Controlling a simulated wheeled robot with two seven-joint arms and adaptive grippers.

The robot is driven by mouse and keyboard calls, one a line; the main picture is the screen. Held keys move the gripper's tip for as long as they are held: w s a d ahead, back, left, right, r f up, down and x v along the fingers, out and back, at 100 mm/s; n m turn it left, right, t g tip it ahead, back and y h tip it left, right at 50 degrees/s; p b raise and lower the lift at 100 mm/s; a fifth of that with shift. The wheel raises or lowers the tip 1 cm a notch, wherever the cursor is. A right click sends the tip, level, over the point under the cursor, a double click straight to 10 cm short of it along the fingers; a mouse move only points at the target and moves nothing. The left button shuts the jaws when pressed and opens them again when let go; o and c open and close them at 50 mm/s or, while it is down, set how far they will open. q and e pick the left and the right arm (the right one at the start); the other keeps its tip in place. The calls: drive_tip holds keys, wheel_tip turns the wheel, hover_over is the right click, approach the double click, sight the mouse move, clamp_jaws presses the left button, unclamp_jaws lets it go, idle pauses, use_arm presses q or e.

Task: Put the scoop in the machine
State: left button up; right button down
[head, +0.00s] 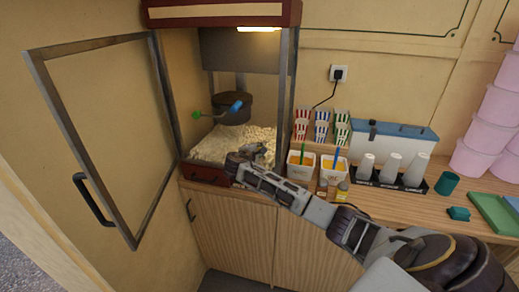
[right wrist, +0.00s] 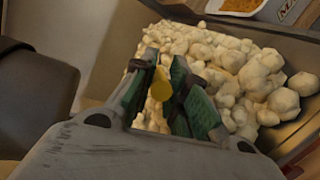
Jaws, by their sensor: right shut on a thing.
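The popcorn machine (head: 205,174) stands at the back left of the counter, its glass door (head: 95,140) swung open to the left. Popcorn (head: 215,147) lies heaped on its floor, under a dark kettle (head: 233,108). My right gripper (head: 243,156) reaches in at the front of the machine, over the popcorn. In the right wrist view my right gripper (right wrist: 158,78) is shut on a small yellow piece, which looks like the handle of the scoop (right wrist: 161,86). The rest of the scoop is hidden or cannot be made out. My left gripper is out of view.
Two tubs (head: 300,172) with orange contents stand just right of the machine, with small bottles (head: 342,190) in front. Striped boxes (head: 321,122), a blue-lidded container (head: 400,132) and white cups (head: 390,167) are farther right. The kettle has blue and green handles inside the machine.

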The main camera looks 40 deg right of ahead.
drive_tip(key=shift+f, duration=0.2)
idle(0.4)
drive_tip(key=c, duration=1.3)
unclamp_jaws()
drive_tip(key=v, duration=1.2)
drive_tip(key=shift+f, duration=0.1)
